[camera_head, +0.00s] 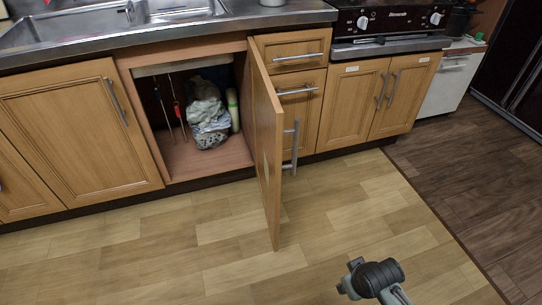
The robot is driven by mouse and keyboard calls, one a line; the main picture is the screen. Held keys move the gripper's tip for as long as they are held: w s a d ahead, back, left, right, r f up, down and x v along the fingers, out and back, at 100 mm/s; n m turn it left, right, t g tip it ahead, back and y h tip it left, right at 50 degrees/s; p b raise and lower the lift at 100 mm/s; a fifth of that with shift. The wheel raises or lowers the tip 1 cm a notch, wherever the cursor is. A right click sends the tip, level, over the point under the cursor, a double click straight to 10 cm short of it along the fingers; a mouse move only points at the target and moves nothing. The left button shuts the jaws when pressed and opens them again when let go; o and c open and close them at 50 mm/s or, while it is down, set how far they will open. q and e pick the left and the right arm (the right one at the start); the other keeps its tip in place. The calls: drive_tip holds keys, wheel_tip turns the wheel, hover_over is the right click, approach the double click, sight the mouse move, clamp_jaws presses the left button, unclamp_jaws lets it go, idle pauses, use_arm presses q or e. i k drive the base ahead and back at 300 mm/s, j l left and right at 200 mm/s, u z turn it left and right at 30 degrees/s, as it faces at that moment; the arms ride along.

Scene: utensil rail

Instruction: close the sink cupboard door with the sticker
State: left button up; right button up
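The sink cupboard door (267,140) stands wide open, swung out toward me from its hinged right edge. Its inner face turns left and carries a small pale patch, perhaps the sticker, too small to read. Its bar handle (295,140) shows on the outer side at the right. The open cupboard (185,160) is below the sink. My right gripper (347,281) is low at the bottom of the view, over the floor, right of the door and apart from it. Its fingers are too small and turned to tell their opening. My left gripper is out of view.
Inside the cupboard are a bundled bag (207,115), a pale green bottle (233,110) and thin utensils. Drawers (293,50) stand right behind the door. A closed double cupboard (370,95) is under the stove (390,22). The wooden floor (150,255) ahead is clear.

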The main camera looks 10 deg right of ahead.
sight(268, 113)
drive_tip(key=l+u, duration=0.4)
drive_tip(key=l, duration=0.7)
drive_tip(key=i+l+u, duration=0.1)
drive_tip(key=l, duration=0.2)
drive_tip(key=i+l, duration=0.2)
drive_tip(key=l, duration=0.15)
drive_tip(key=i+l+u, duration=0.15)
drive_tip(key=l, duration=0.15)
drive_tip(key=k, duration=0.1)
drive_tip(key=l+u, duration=0.05)
